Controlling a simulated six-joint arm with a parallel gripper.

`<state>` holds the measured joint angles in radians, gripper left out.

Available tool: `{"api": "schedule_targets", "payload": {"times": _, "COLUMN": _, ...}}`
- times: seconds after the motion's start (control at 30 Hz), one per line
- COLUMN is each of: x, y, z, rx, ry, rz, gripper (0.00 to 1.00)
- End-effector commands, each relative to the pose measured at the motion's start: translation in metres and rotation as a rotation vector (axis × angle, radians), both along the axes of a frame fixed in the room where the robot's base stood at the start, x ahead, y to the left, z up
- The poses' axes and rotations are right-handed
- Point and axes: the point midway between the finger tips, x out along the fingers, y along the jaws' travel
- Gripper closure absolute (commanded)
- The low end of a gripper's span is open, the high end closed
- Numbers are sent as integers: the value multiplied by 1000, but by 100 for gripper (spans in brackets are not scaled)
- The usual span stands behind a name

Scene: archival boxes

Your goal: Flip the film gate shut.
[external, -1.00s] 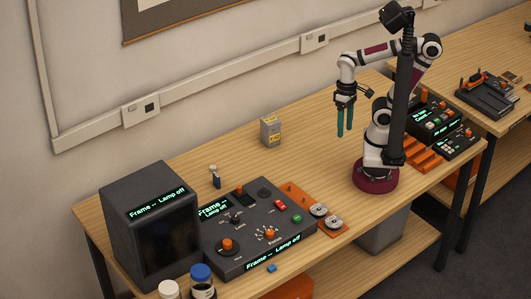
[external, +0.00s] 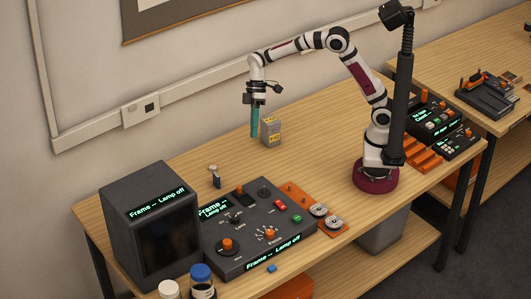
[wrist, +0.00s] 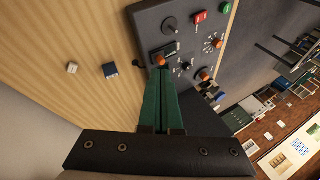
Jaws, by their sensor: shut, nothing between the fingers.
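The grey film reader console (external: 225,256) lies on the bench beside the monitor; its sloped top also shows in the wrist view (wrist: 222,45). A small dark plate (external: 242,192), perhaps the film gate, is at the console's back edge; I cannot tell how far it is tilted. My gripper (external: 254,134) points down above the bench behind the console, near the small grey box. Its teal fingers are together and empty.
A dark monitor (external: 150,208) reading "Frame – Lamp off" stands left of the console. A small grey-yellow box (external: 270,132) and an upright dark item (external: 215,180) stand behind it. An orange plate with reels (external: 298,197) adjoins the console's right side.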

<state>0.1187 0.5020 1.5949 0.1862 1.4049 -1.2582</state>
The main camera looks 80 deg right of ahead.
Motion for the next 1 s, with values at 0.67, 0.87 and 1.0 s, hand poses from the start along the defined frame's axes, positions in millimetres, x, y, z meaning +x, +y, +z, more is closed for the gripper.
{"api": "schedule_targets", "payload": {"times": 0.67, "x": 66, "y": 0, "z": -58, "rx": 97, "ry": -180, "rz": 210, "gripper": 100}}
{"api": "schedule_targets", "payload": {"times": 0.87, "x": 67, "y": 22, "z": -87, "rx": 97, "ry": -177, "rz": 211, "gripper": 100}}
{"api": "schedule_targets", "payload": {"times": 1.0, "x": 67, "y": 40, "z": -112, "rx": 97, "ry": -176, "rz": 210, "gripper": 100}}
